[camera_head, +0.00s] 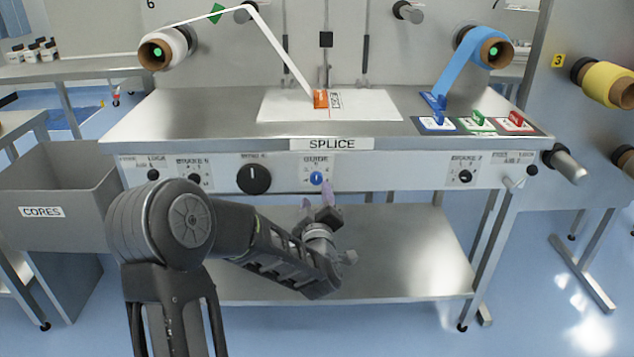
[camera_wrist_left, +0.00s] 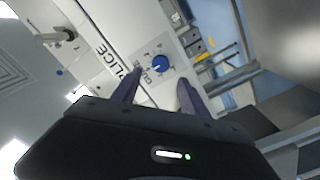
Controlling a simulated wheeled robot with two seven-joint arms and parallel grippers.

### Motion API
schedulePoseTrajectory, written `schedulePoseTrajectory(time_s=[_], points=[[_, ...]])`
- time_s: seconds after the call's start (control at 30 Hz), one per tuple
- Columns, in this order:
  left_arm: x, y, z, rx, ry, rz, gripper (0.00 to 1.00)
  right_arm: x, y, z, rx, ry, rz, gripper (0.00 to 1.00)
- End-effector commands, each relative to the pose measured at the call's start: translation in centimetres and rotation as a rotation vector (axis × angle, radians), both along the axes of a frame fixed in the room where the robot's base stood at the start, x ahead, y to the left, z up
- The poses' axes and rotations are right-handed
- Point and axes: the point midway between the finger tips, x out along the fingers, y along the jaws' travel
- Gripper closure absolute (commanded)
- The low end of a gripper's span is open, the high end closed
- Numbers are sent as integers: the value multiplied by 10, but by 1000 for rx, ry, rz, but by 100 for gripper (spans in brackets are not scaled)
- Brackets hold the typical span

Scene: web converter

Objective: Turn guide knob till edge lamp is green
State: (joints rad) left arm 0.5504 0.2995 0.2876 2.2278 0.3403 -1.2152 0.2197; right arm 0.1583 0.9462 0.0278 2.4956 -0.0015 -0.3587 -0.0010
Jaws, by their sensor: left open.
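The blue guide knob (camera_head: 316,178) sits on a white labelled plate on the front panel, below the SPLICE label (camera_head: 331,144). The guide knob (camera_wrist_left: 160,63) also shows in the left wrist view, ahead of the fingers and a little above the gap between them. My left gripper (camera_head: 318,196) is open and empty, just below and in front of the knob. Its two purple fingers (camera_wrist_left: 158,92) are spread apart and do not appear to touch the knob. I cannot make out an edge lamp for certain. My right gripper is out of view.
A larger black knob (camera_head: 254,179) is left of the guide knob, and a small dial (camera_head: 465,176) is to the right. A white web runs from the left roll (camera_head: 165,48) to an orange clip (camera_head: 321,99). A CORES bin (camera_head: 50,190) stands at left.

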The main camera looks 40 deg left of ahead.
Motion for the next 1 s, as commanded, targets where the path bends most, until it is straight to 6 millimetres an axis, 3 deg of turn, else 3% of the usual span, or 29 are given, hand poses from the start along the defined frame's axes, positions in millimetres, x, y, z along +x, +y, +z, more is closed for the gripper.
schedulePoseTrajectory(time_s=[0.6,0.9,1.0], points=[[58,44,-1,-1,0,-1,48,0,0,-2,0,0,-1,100],[61,46,0,0,1,-1,48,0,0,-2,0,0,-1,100],[61,46,0,0,1,-1,55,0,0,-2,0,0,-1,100]])
